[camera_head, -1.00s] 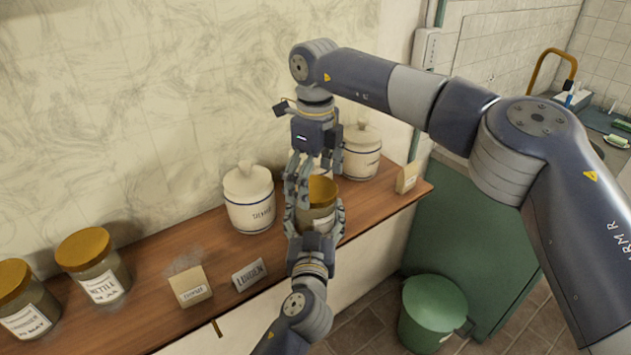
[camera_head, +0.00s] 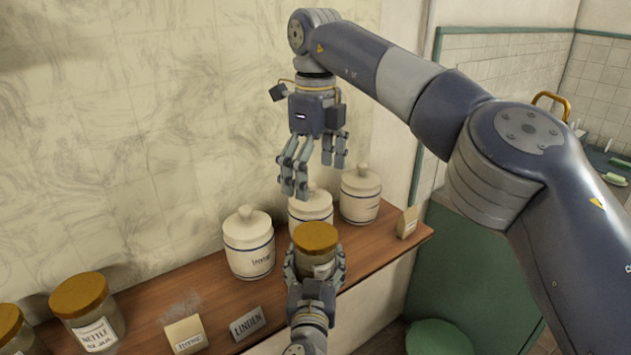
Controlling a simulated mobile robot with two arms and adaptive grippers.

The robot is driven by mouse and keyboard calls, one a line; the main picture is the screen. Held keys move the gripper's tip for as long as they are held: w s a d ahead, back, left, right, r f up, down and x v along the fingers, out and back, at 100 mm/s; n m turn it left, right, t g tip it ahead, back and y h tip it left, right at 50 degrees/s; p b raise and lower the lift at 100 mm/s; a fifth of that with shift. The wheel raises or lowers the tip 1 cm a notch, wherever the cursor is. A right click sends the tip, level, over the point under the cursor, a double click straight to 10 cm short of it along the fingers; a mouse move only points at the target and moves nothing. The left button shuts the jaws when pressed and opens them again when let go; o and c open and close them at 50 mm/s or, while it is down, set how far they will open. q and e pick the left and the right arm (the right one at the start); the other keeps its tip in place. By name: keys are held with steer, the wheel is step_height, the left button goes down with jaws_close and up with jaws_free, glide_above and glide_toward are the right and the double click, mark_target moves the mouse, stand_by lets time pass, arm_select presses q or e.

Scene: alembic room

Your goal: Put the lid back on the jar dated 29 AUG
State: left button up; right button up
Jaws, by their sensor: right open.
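A glass jar (camera_head: 322,269) stands upright between the fingers of my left gripper (camera_head: 316,274), at the front of the wooden shelf. An ochre lid (camera_head: 316,236) sits on its mouth and looks level. Fingers show on both sides of the jar, and its label is partly hidden, so I cannot read a date. My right gripper (camera_head: 316,174) is open and empty above the lid, pointing down, with a gap between its fingertips and the lid.
Three white canisters (camera_head: 248,246) stand behind along the wall. Two ochre-lidded jars (camera_head: 88,318) are at the left of the shelf (camera_head: 378,246). Cards reading THYME (camera_head: 185,335) and LINDEN (camera_head: 247,323) stand in front; another card (camera_head: 408,222) is at the right end.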

arm_select(q)
steer(key=o, duration=2.2)
steer(key=shift+c, duration=0.2)
steer(key=s, duration=1.2)
steer(key=shift+a, duration=0.35)
